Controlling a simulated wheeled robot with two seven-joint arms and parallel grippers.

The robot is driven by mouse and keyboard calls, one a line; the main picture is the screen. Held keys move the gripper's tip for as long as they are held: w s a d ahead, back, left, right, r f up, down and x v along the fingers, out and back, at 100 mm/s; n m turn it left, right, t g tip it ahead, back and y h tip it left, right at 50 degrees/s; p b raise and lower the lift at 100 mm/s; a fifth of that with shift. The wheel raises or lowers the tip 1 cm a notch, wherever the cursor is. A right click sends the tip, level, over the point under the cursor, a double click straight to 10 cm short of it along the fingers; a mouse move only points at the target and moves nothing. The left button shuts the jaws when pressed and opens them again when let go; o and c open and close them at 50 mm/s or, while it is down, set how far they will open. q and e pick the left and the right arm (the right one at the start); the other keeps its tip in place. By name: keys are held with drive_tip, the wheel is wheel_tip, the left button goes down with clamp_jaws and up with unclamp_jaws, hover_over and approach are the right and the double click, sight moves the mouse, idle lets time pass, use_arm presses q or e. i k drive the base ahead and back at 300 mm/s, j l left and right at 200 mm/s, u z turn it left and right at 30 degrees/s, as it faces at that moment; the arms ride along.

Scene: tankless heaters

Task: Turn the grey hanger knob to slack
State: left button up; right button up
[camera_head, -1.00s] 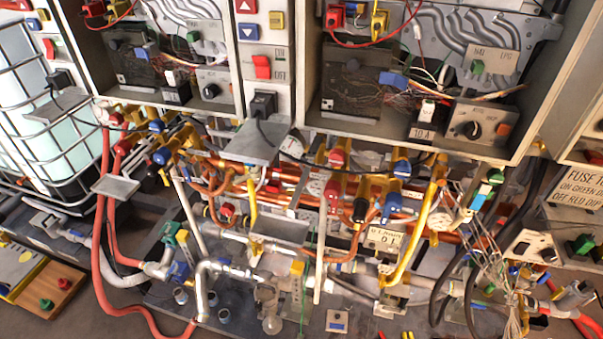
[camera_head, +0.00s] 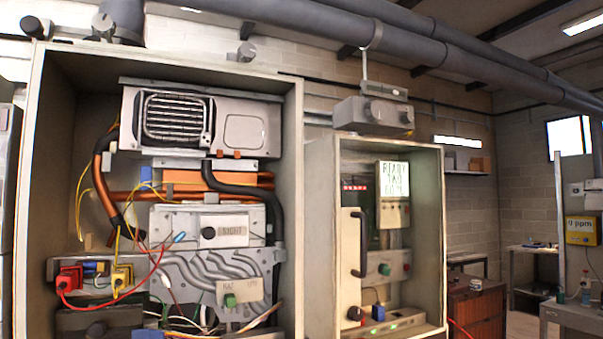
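I cannot tell for sure which part is the grey hanger knob. A grey hanger (camera_head: 372,35) wraps the thick overhead pipe, and a rod runs down from it toward a grey box (camera_head: 360,118) above the right cabinet. The box has a dark round part on its front and a small tag. A small grey knob-like fitting (camera_head: 247,52) stands at the top of the left cabinet. A similar grey fitting (camera_head: 103,24) is at the upper left. Any slack or tight marking is too small to read. Neither gripper is in view.
The open left cabinet (camera_head: 293,180) holds a heater with wires and pipes. The right cabinet (camera_head: 436,220) has a lit READY display (camera_head: 393,180) and a dark handle (camera_head: 359,242). Thick grey pipes (camera_head: 450,55) cross overhead. A yellow ppm meter (camera_head: 580,231) hangs at far right.

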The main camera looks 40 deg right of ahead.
sight(407, 118)
drive_tip(key=z, duration=1.7)
